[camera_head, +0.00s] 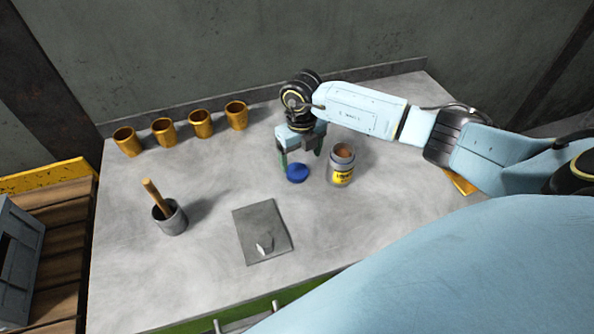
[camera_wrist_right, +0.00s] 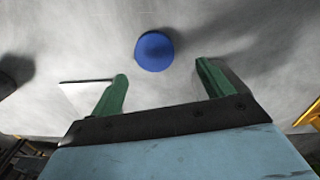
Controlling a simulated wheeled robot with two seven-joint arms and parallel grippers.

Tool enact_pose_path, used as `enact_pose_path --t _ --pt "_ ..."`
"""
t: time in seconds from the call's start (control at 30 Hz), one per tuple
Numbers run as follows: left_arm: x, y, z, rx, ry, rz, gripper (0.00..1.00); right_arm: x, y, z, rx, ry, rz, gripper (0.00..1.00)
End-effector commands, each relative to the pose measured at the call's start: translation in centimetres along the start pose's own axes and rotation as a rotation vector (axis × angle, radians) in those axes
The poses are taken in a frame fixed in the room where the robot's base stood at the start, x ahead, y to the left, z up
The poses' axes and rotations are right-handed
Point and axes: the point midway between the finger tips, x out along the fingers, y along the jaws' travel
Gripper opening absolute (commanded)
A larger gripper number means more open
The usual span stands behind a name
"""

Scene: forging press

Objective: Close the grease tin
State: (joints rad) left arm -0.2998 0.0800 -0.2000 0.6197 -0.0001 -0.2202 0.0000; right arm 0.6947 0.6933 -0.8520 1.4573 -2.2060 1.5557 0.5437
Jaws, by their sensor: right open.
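The grease tin (camera_head: 341,167) is a grey can with a yellow label and stands upright on the table. Its top is open and brownish grease shows inside. A round blue lid (camera_head: 297,173) lies on the table to the left of the tin, apart from it. My right gripper (camera_head: 300,158) is open and empty, close to the lid at its far side. In the right wrist view the lid (camera_wrist_right: 154,51) lies beyond and between the two green fingertips (camera_wrist_right: 160,70). The tin is not clearly seen in that view. My left gripper is not in view.
Several brass-coloured cups (camera_head: 201,124) stand in a row along the back left of the table (camera_head: 140,270). A grey pot with a wooden-handled tool (camera_head: 170,218) stands at left. A dark plate (camera_head: 250,220) with a small grey piece (camera_head: 265,243) lies in front. Table between them is clear.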

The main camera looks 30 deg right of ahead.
Motion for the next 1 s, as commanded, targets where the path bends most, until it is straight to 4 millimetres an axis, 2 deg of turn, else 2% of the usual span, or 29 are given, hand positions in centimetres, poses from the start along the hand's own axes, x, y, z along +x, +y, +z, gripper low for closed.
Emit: enact_pose_path --t 0.17,0.3,0.47,0.87,1.0 --pt "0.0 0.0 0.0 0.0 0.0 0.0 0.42 0.9 0.3 0.0 0.0 0.003 0.002 0.8" --pt "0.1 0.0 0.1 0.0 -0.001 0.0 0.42 3.1 0.8 0.3 0.0 0.004 0.003 0.8" --pt "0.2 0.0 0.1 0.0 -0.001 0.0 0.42 4.9 0.8 0.3 0.0 0.002 0.002 0.8" --pt "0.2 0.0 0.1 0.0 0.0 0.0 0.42 5.2 0.7 0.4 -0.001 0.0 0.001 0.8" --pt "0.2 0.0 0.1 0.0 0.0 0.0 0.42 5.2 0.7 0.4 0.0 0.0 0.0 0.62"
